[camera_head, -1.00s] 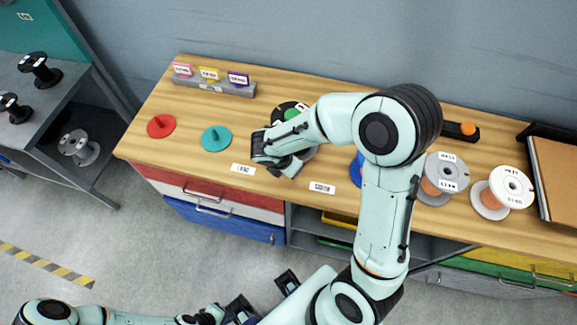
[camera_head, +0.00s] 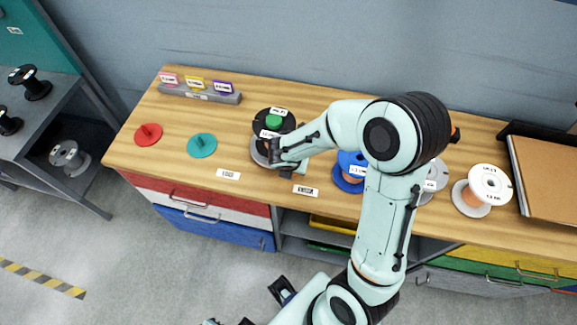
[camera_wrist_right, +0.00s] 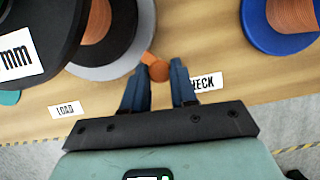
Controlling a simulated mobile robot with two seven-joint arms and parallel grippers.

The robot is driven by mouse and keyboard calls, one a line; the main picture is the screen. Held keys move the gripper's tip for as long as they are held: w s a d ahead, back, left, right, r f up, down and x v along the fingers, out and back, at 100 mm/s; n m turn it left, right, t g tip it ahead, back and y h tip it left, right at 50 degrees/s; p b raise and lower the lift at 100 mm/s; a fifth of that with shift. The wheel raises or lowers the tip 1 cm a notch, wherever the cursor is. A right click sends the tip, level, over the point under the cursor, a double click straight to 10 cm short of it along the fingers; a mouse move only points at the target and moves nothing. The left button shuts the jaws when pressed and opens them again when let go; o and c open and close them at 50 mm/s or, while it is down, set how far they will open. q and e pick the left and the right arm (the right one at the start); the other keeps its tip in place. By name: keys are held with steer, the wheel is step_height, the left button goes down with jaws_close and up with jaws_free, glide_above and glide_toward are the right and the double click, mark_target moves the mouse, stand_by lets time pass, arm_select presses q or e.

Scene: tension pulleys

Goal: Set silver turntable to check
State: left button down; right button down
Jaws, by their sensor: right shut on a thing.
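The silver turntable (camera_head: 258,155) is a grey disc on the table; it also shows in the right wrist view (camera_wrist_right: 100,72). A black spool (camera_head: 268,127) with a green centre and copper winding stands on it. An orange knob (camera_wrist_right: 155,67) sticks out from the disc's front edge. My right gripper (camera_head: 284,170) is at this knob, its blue fingers (camera_wrist_right: 160,80) shut on it. The CHECK label (camera_head: 305,191) lies just right of the knob, the LOAD label (camera_head: 228,174) to the left. My left gripper (camera_head: 282,290) shows only partly at the bottom edge.
Red (camera_head: 148,134) and teal (camera_head: 202,145) discs lie left. A grey sign holder (camera_head: 200,93) stands at the back.

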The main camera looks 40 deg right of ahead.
steer(key=shift+s+d+n, duration=0.15)
steer(key=shift+d+n, duration=0.25)
steer(key=shift+d, duration=0.05)
stand_by(0.4)
steer(key=c, duration=0.9)
jaws_free()
arm_select(q)
steer(key=w+r+p, duration=0.3)
steer(key=r, duration=0.2)
steer(key=shift+w+p, duration=0.25)
steer(key=shift+p, duration=0.15)
arm_select(e)
steer(key=v, duration=1.3)
steer(key=shift+r, duration=0.25)
steer(key=shift+s, duration=0.1)
